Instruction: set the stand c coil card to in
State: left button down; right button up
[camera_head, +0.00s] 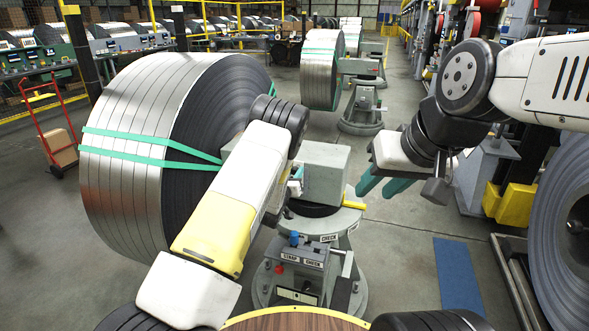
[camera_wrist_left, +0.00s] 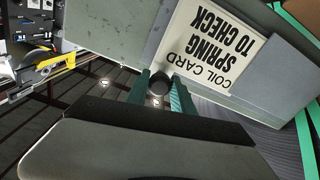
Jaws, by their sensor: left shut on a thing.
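A coil card (camera_wrist_left: 218,45) reading "COIL CARD SPRING TO CHECK" shows upside down on a grey housing (camera_wrist_left: 110,40) in the left wrist view. My left gripper (camera_wrist_left: 160,90) has its teal fingers shut on a small dark round knob (camera_wrist_left: 159,84) just below the card. In the head view, the grey stand (camera_head: 324,170) stands beside a large strapped steel coil (camera_head: 150,110); my left arm hides the knob and most of that gripper. My right gripper (camera_head: 382,186) is open and empty, right of the stand. I cannot read a stand letter.
A yellow handle (camera_head: 353,205) sticks out of the stand's right side. A panel marked "STRAP CHECK" (camera_head: 300,258) is at its front. Another strapped coil (camera_head: 321,68) is farther back. A blue mat (camera_head: 459,275) lies on clear floor at the right.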

dwell(0.8)
pick_arm(q)
jog(key=w+a, duration=0.2)
jog(key=a, duration=0.5)
jog(key=w+a, duration=0.2)
jog(key=a, duration=0.5)
jog(key=shift+w+a, duration=0.35)
jog(key=shift+a, duration=0.05)
jog(key=shift+a, duration=0.1)
jog(key=c, duration=1.1)
grip_release()
jog(key=v, duration=0.7)
jog(key=shift+s, duration=0.3)
